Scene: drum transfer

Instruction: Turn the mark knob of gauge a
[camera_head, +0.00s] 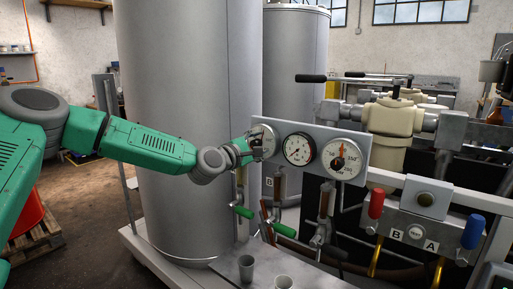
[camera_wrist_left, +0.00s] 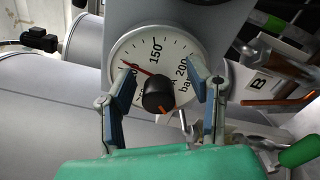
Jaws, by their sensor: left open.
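A grey panel (camera_head: 322,137) carries three round white dial gauges in a row. My left gripper (camera_head: 258,145) is at the leftmost gauge (camera_head: 268,132) and partly hides it. In the left wrist view this gauge (camera_wrist_left: 180,49) shows the figures 150 and 200 and a red needle pointing to the upper left. A black knob (camera_wrist_left: 157,93) with an orange mark at its lower right sits at the dial's middle. The open fingers of my left gripper (camera_wrist_left: 160,82) stand on both sides of the knob, with a visible gap to each. No letter naming this gauge is readable.
The middle gauge (camera_head: 297,149) and right gauge (camera_head: 341,160) sit close beside it. Green-handled valves (camera_head: 285,230) hang below the panel. A large grey drum (camera_head: 185,70) stands behind my left arm. Two cups (camera_head: 247,267) stand at the bottom. Red and blue levers (camera_head: 376,204) are at the right.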

